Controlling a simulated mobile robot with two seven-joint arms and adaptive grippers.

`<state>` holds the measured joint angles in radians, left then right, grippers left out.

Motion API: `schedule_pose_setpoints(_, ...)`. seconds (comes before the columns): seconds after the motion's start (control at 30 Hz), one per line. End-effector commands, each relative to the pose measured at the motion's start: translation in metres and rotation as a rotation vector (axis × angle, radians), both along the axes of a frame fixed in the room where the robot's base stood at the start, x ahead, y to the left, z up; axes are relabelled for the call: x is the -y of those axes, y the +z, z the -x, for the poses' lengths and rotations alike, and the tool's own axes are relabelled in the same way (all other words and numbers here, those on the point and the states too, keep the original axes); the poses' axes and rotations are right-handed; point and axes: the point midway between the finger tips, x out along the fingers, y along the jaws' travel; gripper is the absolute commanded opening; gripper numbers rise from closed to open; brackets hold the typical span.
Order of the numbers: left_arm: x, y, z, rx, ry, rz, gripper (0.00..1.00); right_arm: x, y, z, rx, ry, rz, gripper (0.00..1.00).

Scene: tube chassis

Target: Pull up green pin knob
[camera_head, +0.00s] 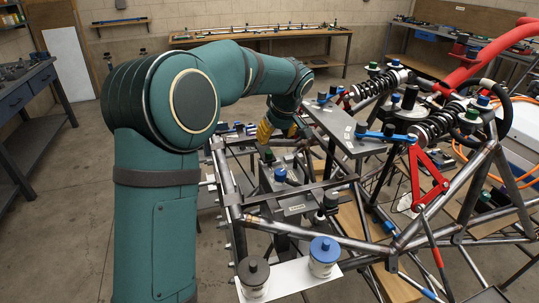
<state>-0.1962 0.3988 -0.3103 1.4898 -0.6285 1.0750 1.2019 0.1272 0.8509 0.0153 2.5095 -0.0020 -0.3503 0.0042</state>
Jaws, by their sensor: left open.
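Several pins with green knobs show around the chassis. I cannot tell which one the task means. My left gripper (268,130), with yellow fingers, hangs at the chassis's left side, open, partly hidden by my arm. No knob is visibly held between its fingers. My right gripper is out of view.
The tube chassis (345,243) fills the right half. A grey plate (345,125) with blue-handled clamps lies beside my left gripper. A black knob (254,270) and a blue knob (324,249) stand on the near white plate. A red tube (480,55) curves at upper right.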

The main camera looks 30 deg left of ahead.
Motion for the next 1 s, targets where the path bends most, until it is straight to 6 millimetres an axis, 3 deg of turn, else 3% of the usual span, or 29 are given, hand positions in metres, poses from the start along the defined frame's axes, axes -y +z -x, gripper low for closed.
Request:
schedule_pose_setpoints(0.2, -0.015, -0.044, -0.008, -0.004, 0.002, 0.000, 0.55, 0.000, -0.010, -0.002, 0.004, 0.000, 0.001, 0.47)
schedule_pose_setpoints(0.4, -0.025, -0.069, -0.013, -0.003, 0.000, -0.001, 0.55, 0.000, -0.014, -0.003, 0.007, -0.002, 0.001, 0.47)
schedule_pose_setpoints(0.6, -0.029, -0.080, -0.016, 0.000, 0.000, 0.000, 0.55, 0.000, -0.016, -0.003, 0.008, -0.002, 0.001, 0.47)
schedule_pose_setpoints(0.9, -0.029, -0.080, -0.016, 0.000, 0.000, 0.000, 0.57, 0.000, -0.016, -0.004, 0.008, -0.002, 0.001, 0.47)
schedule_pose_setpoints(1.0, -0.029, -0.080, -0.016, 0.000, 0.000, 0.000, 0.22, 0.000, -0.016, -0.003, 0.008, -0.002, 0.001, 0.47)
